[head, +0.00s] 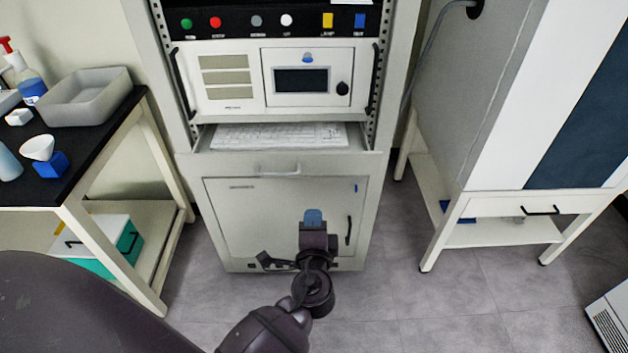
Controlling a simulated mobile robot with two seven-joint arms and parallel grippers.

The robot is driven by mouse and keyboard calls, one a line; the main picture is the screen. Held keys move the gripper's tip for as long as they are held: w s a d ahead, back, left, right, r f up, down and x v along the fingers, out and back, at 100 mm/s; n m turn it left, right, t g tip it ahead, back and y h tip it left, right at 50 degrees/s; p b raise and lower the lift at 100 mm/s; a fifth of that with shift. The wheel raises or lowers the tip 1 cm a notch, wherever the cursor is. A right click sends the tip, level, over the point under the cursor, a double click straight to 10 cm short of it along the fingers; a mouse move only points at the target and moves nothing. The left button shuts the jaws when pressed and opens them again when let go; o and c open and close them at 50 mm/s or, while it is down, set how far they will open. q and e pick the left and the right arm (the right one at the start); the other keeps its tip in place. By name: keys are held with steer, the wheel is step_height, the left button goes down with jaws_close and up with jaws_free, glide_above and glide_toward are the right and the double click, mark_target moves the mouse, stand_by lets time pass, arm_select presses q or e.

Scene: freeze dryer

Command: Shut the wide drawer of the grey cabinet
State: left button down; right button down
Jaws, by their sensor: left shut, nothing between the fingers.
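The grey cabinet (215,225) stands in the middle. Its wide drawer (225,166) is pulled out below the instrument panel, with a white keyboard (278,135) lying inside. A light bar handle (280,169) is on the middle of the drawer front. My left gripper (313,217) is shut and empty, with blue at its tip. In the picture it lies below and slightly right of the handle, in front of the cabinet's lower door, apart from the drawer front. I cannot tell its distance from the door. My right gripper is out of view.
A black-topped bench (90,160) with a grey tub (88,97) and bottles stands at left. A white unit on a stand (455,225) with a small drawer (525,207) is at right.

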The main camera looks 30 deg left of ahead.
mark_target(311, 167)
arm_select(q)
steer(key=x, duration=1.3)
steer(key=shift+s+a, duration=0.1)
steer(key=shift+s, duration=0.05)
steer(key=shift+w+a, duration=0.3)
steer(key=shift+w, duration=0.25)
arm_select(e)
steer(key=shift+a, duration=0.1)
arm_select(q)
steer(key=shift+a, duration=0.1)
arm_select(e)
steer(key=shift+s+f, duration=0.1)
